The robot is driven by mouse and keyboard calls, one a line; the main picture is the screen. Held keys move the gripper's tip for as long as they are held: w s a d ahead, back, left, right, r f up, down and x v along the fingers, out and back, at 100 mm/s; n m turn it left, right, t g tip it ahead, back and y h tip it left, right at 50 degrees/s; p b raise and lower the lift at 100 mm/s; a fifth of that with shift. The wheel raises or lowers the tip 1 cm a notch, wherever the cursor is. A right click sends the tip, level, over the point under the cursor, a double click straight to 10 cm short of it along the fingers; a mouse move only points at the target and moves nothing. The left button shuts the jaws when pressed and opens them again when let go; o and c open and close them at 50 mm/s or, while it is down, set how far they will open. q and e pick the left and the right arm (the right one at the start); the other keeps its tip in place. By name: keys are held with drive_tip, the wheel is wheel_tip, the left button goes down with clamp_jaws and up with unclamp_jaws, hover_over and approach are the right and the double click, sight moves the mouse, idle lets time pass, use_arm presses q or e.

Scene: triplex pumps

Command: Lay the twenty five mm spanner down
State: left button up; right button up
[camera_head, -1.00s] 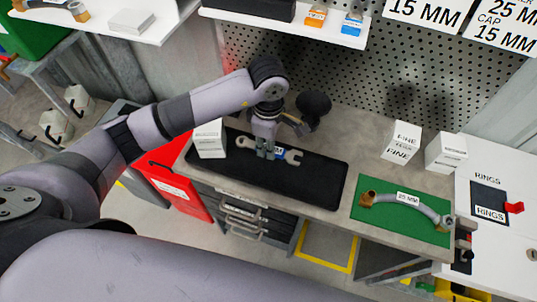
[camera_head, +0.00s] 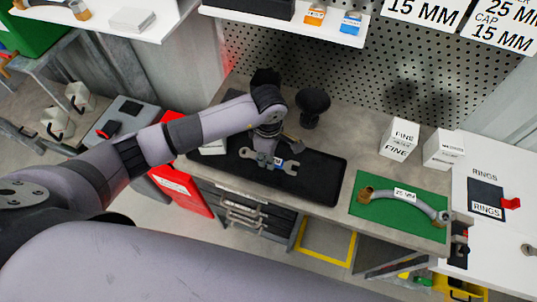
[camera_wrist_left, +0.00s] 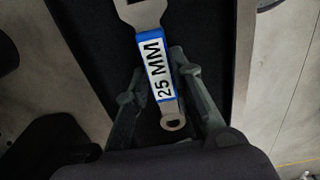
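The twenty five mm spanner (camera_head: 288,165) is a grey metal spanner with a blue and white label, over the black mat (camera_head: 320,180) on the workbench. In the left wrist view the spanner (camera_wrist_left: 157,70) reads "25 MM" and lies between my two fingers, which touch or nearly touch the label's edges. My left gripper (camera_head: 265,158) is closed around its handle; the wrist view also shows the gripper (camera_wrist_left: 157,75). I cannot tell whether the spanner touches the mat. My right gripper is out of view.
A dark round-topped object (camera_head: 312,106) stands behind the mat. A green mat (camera_head: 375,207) with a curved pipe (camera_head: 400,197) and two white boxes (camera_head: 399,140) are to the right. The black mat's right part is clear.

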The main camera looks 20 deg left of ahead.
use_arm(q)
drive_tip(key=o, duration=0.4)
drive_tip(key=shift+r+p, duration=0.3)
drive_tip(key=shift+p, duration=0.05)
drive_tip(key=shift+r+b, duration=2)
drive_tip(key=shift+r, duration=3.9)
drive_tip(key=shift+s+f, duration=0.1)
drive_tip(key=shift+f, duration=0.05)
